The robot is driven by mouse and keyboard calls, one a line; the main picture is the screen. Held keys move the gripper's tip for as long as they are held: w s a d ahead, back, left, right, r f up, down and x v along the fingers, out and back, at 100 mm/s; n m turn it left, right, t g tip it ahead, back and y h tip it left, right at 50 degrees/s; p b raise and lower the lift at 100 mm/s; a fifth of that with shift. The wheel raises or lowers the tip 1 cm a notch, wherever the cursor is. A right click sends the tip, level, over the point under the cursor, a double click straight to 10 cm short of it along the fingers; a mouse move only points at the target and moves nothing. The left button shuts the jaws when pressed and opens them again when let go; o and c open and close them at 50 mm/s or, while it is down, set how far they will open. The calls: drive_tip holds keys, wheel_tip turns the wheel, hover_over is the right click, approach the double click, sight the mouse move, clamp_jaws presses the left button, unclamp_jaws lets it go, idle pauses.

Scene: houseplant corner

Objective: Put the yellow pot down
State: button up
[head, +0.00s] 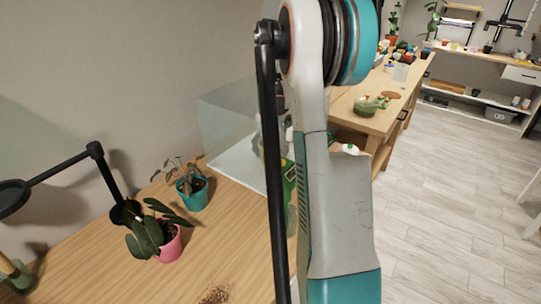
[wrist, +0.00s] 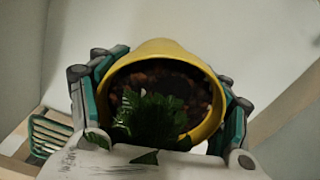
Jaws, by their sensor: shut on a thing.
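The yellow pot (wrist: 165,47) fills the middle of the wrist view. It holds dark soil with brown lumps and a green leafy plant (wrist: 150,115). My gripper (wrist: 165,95) has one teal and grey finger on each side of the pot and is shut on it. The underside of the pot and what lies beneath it are hidden. In the head view my arm blocks the middle, and neither the gripper nor the yellow pot shows there.
A wooden table (head: 120,262) bears a pink pot (head: 170,246) and a teal pot (head: 192,193), both with plants. A black lamp (head: 108,180) stands at left. Spilled soil (head: 215,295) lies near the front. A second wooden bench (head: 350,108) stands behind, with open floor (head: 450,190) at right.

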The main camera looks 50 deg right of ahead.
drive_tip(key=shift+r, duration=0.1)
drive_tip(key=shift+f, duration=0.2)
drive_tip(key=o, duration=1.5)
drive_tip(key=shift+c, duration=0.2)
drive_tip(key=shift+r, duration=0.1)
wheel_tip(320, 180, up, 12)
drive_tip(key=p, duration=0.4)
drive_tip(key=shift+r+p, duration=0.1)
drive_tip(key=shift+p, duration=0.25)
